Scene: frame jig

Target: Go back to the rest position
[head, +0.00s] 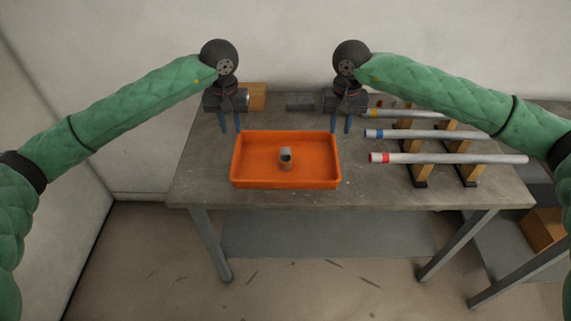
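My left gripper (230,128) hangs pointing down over the back left of the grey table (205,185), just behind the left end of the orange tray. Its two blue fingers are apart with nothing seen between them. My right gripper (341,128) hangs pointing down behind the tray's right end, left of the pipes. Its blue fingers are also apart and look empty. Both arms reach in from the sides in green padded covers. The exact height of the fingertips above the table is hard to tell.
The orange tray (240,184) holds a small grey and brown cylindrical piece (285,158). Pipes with red (450,158), blue (420,134) and yellow (386,114) bands lie across wooden supports (420,172). A wooden block (257,95) stands behind my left gripper. The table's front left is clear.

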